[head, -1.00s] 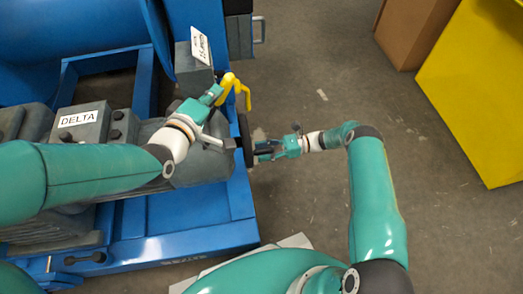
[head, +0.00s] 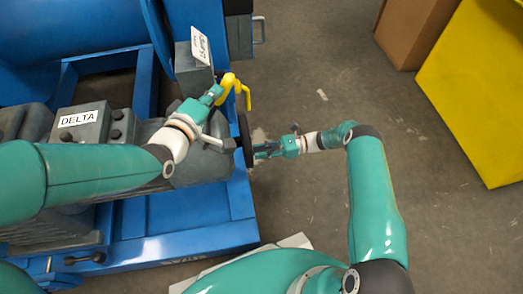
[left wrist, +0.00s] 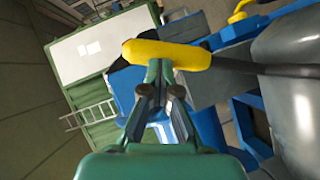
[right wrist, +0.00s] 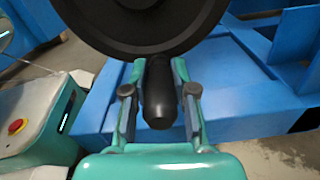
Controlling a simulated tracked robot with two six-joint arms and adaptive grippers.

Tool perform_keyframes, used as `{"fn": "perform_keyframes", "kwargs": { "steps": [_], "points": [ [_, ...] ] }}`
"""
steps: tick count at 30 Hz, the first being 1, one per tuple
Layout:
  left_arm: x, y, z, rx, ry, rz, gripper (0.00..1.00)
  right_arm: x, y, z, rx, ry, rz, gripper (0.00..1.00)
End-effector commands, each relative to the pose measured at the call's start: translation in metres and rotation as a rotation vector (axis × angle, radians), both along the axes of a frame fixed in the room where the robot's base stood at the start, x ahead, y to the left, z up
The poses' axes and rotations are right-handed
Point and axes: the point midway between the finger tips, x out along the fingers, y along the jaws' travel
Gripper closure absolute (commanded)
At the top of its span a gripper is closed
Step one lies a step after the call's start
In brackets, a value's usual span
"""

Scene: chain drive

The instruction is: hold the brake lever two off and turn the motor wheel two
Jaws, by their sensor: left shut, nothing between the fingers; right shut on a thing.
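The brake lever has a yellow grip (head: 229,82) beside the grey block above the motor. In the left wrist view the yellow grip (left wrist: 165,54) lies across my left fingertips. My left gripper (head: 216,92) is shut with nothing between its fingers, its tips against or very close to the grip; I cannot tell if they press on it. The motor wheel (head: 245,142) is a dark disc seen edge-on at the motor's end; its rim also shows in the right wrist view (right wrist: 140,48). My right gripper (head: 264,151) is shut on the wheel's black handle (right wrist: 159,95).
The grey motor, labelled DELTA (head: 78,117), sits on a blue frame (head: 190,245). A grey labelled block (head: 192,72) stands behind the lever. A cardboard box (head: 413,30) and a yellow panel (head: 475,90) stand at the right.

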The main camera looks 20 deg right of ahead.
Motion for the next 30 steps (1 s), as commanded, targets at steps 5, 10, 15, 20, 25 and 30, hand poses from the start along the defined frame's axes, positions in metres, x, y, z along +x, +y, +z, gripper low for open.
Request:
{"fn": "perform_keyframes", "kwargs": {
  "steps": [5,10,15,20,25,30],
  "points": [
    [0.003,-0.001,0.003,-0.005,-0.008,0.003,1.0,-0.002,0.0,0.0,0.006,0.014,0.004,1.0],
    [0.003,-0.001,0.003,-0.005,-0.008,0.003,1.0,-0.007,0.001,0.0,0.016,0.064,0.003,1.0],
    [0.003,-0.001,0.003,-0.005,-0.008,0.003,1.0,-0.014,0.002,0.001,0.034,0.16,0.002,1.0],
    [0.003,-0.001,0.003,-0.006,-0.007,0.003,1.0,-0.025,0.004,0.003,0.06,0.288,0.003,1.0],
    [0.003,-0.001,0.003,-0.006,-0.007,0.003,1.0,-0.037,0.007,0.008,0.091,0.445,0.003,1.0],
    [0.003,-0.001,0.003,-0.006,-0.007,0.003,1.0,-0.048,0.009,0.014,0.122,0.604,0.002,1.0]
  ]
}}
